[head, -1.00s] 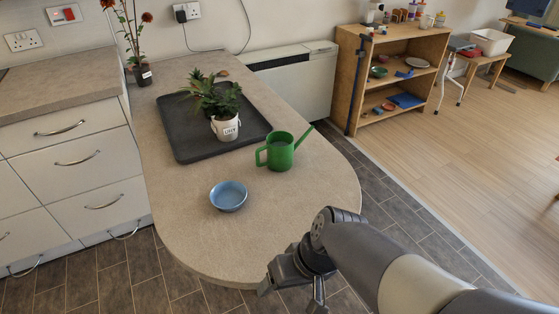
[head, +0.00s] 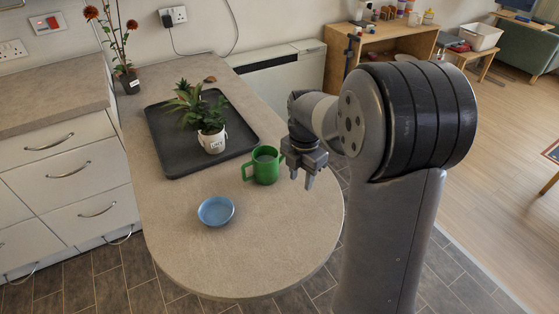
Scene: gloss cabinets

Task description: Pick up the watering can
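The green watering can (head: 265,167) stands upright on the rounded end of the beige counter (head: 240,250). Its handle faces left, and its spout is hidden behind my gripper. My gripper (head: 308,185) is just to the right of the can in the head view, fingers pointing down. A gap shows between its fingertips and nothing is between them. I cannot tell how far it is from the can in depth.
A blue bowl (head: 216,211) sits in front of the can. A dark tray (head: 180,158) behind holds a potted plant (head: 211,138). A red-flowered plant (head: 128,82) stands farther back. The counter's front end is clear.

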